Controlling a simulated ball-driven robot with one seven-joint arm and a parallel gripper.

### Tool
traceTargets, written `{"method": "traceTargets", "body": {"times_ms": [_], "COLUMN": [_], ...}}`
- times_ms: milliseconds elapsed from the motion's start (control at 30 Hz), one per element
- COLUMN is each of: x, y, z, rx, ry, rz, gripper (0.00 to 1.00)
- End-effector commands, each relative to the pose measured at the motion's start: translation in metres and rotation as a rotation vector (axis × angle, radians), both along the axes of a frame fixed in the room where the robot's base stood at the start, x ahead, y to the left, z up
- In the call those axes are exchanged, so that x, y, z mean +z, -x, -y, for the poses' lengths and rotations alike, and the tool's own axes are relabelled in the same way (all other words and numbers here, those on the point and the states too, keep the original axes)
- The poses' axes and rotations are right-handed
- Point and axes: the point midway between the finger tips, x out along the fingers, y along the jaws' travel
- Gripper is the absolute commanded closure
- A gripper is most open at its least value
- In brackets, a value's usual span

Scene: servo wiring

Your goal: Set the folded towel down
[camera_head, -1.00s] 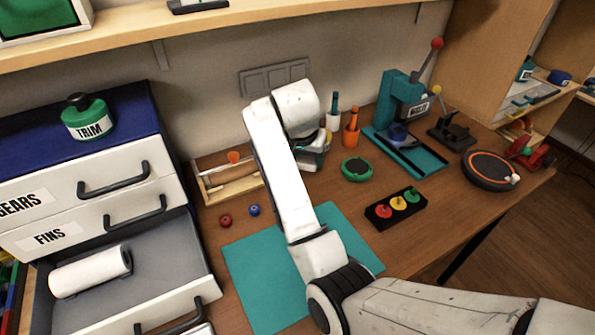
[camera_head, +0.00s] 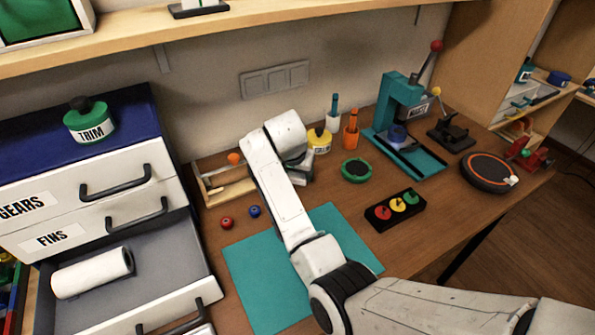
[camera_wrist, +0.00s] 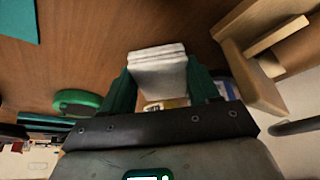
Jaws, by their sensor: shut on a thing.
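The folded towel (camera_wrist: 158,72) is white, with stacked layers showing at its end. In the wrist view it sits between the two dark green fingers of my gripper (camera_wrist: 160,88), which is shut on it. The bare brown wood of the bench shows beyond it, and I cannot tell how high it is held. In the head view my gripper (camera_head: 300,168) is near the back of the bench, right of the wooden tray, mostly hidden behind my arm. I cannot make out the towel clearly there.
The wooden tray (camera_head: 228,190) is left of my gripper; it also shows in the wrist view (camera_wrist: 255,75). A yellow jar (camera_head: 319,141) and green disc (camera_head: 356,170) are to the right. Two small balls (camera_head: 240,217) lie in front. The teal mat (camera_head: 258,275) has bare areas.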

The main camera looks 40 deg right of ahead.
Motion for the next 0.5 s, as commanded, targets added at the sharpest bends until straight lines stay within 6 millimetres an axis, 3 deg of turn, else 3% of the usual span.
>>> {"method": "traceTargets", "body": {"times_ms": [67, 100, 333, 500], "x": [-0.003, -0.0024, -0.0023, -0.0022], "y": [0.0001, 0.0, 0.0002, 0.0002], "z": [0.0, 0.0, 0.0, 0.0], "rx": [0.0, 0.0, 0.0, 0.0], "ry": [0.0, 0.0, 0.0, 0.0], "rz": [0.0, 0.0, 0.0, -0.001], "gripper": [0.68, 0.37, 0.15, 0.14]}}
